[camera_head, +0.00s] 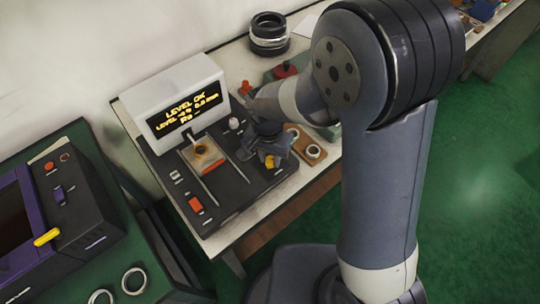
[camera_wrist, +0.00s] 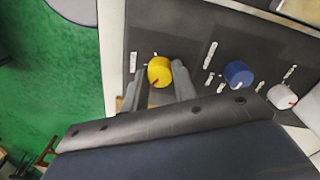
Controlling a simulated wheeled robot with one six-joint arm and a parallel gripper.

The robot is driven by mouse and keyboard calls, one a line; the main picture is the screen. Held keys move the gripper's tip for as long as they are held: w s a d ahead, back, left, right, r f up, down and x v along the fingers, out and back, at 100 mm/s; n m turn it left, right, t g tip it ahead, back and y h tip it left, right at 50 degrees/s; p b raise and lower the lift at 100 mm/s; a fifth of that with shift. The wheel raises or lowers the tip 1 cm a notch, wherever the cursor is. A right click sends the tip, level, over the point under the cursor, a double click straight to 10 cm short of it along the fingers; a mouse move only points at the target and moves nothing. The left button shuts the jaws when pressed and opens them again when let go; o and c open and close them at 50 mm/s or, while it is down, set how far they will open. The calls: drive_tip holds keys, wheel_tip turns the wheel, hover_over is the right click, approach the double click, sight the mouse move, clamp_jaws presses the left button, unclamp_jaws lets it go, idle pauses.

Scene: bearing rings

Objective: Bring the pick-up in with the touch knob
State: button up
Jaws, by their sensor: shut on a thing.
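My gripper (camera_head: 268,150) reaches down over the dark instrument panel (camera_head: 222,203). In the wrist view its two fingers (camera_wrist: 162,80) stand on either side of the yellow knob (camera_wrist: 158,70) and are shut on it. The yellow knob also shows in the head view (camera_head: 270,162), partly covered by my gripper. A blue knob (camera_wrist: 238,74) and a white knob (camera_wrist: 282,97) sit further along the panel, apart from my fingers. The white knob shows in the head view (camera_head: 234,123). The knob labels are too small to read. The pick-up is not clearly distinguishable.
A white display box (camera_head: 180,105) reads "LEVEL OK". An orange-topped block (camera_head: 206,153) and a red-orange switch (camera_head: 195,204) are on the panel. A purple-framed device (camera_head: 25,220) stands at left. Green floor (camera_head: 480,180) is open at right.

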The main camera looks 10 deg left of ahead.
sight(268, 159)
drive_tip(key=o, duration=1)
drive_tip(key=r, duration=1)
drive_tip(key=shift+a+r, duration=0.2)
drive_tip(key=shift+r, duration=0.2)
drive_tip(key=shift+f, duration=0.15)
drive_tip(key=f, duration=1)
drive_tip(key=shift+d+f, duration=0.25)
drive_tip(key=shift+f, duration=0.05)
